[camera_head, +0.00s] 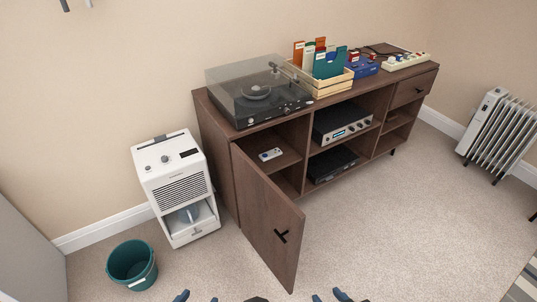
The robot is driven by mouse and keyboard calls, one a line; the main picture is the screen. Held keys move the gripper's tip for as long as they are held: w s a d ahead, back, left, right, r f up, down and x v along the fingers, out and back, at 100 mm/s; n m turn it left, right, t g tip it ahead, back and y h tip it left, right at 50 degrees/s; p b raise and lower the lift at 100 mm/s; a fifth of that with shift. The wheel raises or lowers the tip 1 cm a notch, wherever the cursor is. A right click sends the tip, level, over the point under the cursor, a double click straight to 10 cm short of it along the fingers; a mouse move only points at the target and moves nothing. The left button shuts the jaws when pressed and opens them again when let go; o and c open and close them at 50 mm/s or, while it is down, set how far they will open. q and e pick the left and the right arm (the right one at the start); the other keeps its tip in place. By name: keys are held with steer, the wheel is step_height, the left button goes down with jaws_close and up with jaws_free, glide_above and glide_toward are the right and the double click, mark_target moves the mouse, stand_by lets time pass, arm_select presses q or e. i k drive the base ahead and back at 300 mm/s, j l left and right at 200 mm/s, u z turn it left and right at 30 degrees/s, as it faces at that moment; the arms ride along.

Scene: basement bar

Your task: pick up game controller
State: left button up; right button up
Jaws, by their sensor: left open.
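A small pale object with dark markings (270,154), which looks like the game controller, lies on the upper left shelf inside the wooden cabinet (222,150). The cabinet door (268,222) in front of that compartment stands wide open. My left gripper (197,298) shows only its fingertips at the bottom edge, apart and empty. My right gripper (329,297) also shows only its fingertips there, spread apart with nothing visible between them. Both grippers are far from the pale object.
A turntable (258,94), a wooden crate (334,85), a blue box (363,66) and a cream strip with knobs (406,62) stand on top. A white dehumidifier (178,186) and teal bucket (132,265) stand left. Carpet (400,230) is clear right of the door.

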mark_target(273, 153)
steer(key=i+l+u, duration=0.1)
steer(key=l+u, duration=0.25)
steer(key=i+l+u, duration=0.1)
steer(key=l+u, duration=0.55)
steer(key=l, duration=0.7)
steer(key=l+u, duration=0.1)
steer(key=l, duration=2.1)
